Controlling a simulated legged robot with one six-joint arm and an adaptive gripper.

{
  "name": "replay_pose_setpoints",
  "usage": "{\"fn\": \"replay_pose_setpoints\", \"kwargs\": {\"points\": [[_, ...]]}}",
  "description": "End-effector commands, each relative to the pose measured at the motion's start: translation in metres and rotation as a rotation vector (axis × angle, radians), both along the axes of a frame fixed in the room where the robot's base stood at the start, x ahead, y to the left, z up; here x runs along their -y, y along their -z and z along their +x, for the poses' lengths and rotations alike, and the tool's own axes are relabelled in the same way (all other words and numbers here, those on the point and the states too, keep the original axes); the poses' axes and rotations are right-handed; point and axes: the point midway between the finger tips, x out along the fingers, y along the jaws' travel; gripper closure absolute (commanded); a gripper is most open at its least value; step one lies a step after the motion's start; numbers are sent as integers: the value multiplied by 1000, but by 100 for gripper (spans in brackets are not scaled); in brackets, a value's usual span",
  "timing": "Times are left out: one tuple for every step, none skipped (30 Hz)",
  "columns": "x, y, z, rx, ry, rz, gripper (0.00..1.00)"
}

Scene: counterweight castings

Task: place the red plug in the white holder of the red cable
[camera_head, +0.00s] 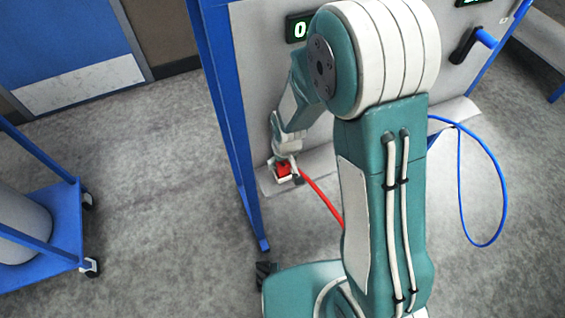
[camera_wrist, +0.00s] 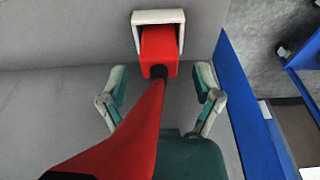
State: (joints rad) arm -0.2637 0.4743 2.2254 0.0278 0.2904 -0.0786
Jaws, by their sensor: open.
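The red plug (camera_wrist: 158,50) sits with its far end inside the white holder (camera_wrist: 140,17) on the grey panel. In the head view the plug (camera_head: 283,169) and part of the holder (camera_head: 281,179) show low on the panel. The red cable (camera_wrist: 135,130) runs from the plug toward the wrist camera, and in the head view it (camera_head: 322,198) slopes down behind my arm. My gripper (camera_wrist: 163,88) is open, with one finger on each side of the cable just behind the plug. Neither finger touches the plug in the wrist view.
The grey panel stands in a blue frame (camera_head: 229,110). A blue cart (camera_head: 60,235) with a pale cylinder stands at the left. The floor between cart and frame is clear.

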Motion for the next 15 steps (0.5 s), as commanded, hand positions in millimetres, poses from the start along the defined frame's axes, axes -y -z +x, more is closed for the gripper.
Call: {"fn": "replay_pose_setpoints", "kwargs": {"points": [[0,-9,0,5,0,2,18],[1,-15,-1,6,0,2,18],[1,-22,-2,6,0,2,18],[1,-27,-3,6,0,2,18],[1,-32,-3,5,0,2,18],[2,-39,-4,6,0,2,18],[2,-44,-6,5,0,2,18],[2,-49,-6,5,1,2,18],[3,-57,-7,5,1,2,18],[3,-62,-8,5,1,2,18],[3,-67,-9,5,1,2,18],[3,-74,-10,5,1,2,18],[4,-78,-11,4,1,1,18],[4,-83,-11,5,1,2,18],[4,-88,-12,4,1,1,18]]}}
